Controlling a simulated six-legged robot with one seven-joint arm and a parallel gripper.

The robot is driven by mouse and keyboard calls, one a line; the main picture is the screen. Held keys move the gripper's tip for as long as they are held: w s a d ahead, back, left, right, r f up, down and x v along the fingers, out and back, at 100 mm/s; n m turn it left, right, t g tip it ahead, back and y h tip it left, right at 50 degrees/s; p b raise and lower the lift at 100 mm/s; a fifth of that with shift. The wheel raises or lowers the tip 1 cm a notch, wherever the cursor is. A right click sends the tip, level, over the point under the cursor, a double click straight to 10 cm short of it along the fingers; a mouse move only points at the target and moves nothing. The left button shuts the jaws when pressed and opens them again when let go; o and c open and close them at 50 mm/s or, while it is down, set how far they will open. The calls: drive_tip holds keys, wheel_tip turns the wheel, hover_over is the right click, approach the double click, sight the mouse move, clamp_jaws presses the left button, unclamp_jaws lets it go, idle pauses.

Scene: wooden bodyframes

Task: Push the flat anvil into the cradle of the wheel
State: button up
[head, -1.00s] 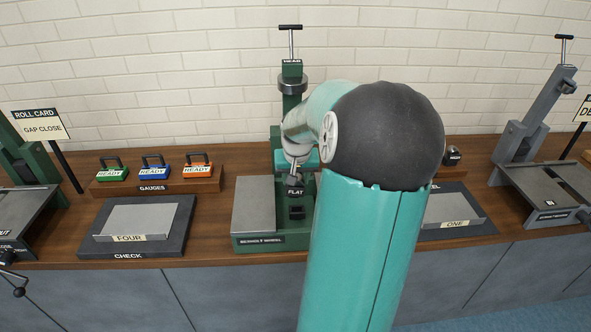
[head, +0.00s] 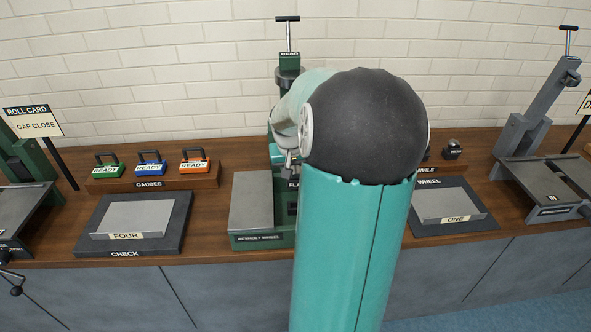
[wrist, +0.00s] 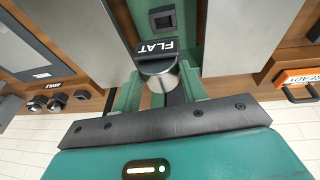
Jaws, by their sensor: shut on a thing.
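The flat anvil (wrist: 158,77) is a short shiny metal cylinder with a black FLAT tag, near the middle of the wrist view. My gripper (wrist: 160,88) is shut on it, with a green finger on each side. The wheel (head: 262,238) is a green machine with a grey plate on its left, in the head view. A dark square recess (wrist: 163,19) in a green block, perhaps the cradle, lies just beyond the FLAT tag in the wrist view. My arm hides most of the anvil and recess in the head view. I cannot tell whether the anvil touches the wheel.
A rack (head: 150,184) holds green, blue and orange gauges at the left. The CHECK tray (head: 170,243) with plate FOUR is in front of it. The WHEEL tray (head: 468,228) with plate ONE lies to the right. Small dark anvils (wrist: 57,105) show in the wrist view.

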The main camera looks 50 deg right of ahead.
sight(294, 184)
drive_tip(key=shift+w+a, duration=0.15)
drive_tip(key=shift+w, duration=0.05)
drive_tip(key=shift+s+f, duration=0.1)
drive_tip(key=shift+f, duration=2.7)
drive_tip(key=shift+f, duration=1.6)
drive_tip(key=o, duration=1.4)
drive_tip(key=shift+c, duration=0.2)
drive_tip(key=shift+f, duration=0.1)
drive_tip(key=v, duration=1.4)
drive_tip(key=shift+w, duration=0.3)
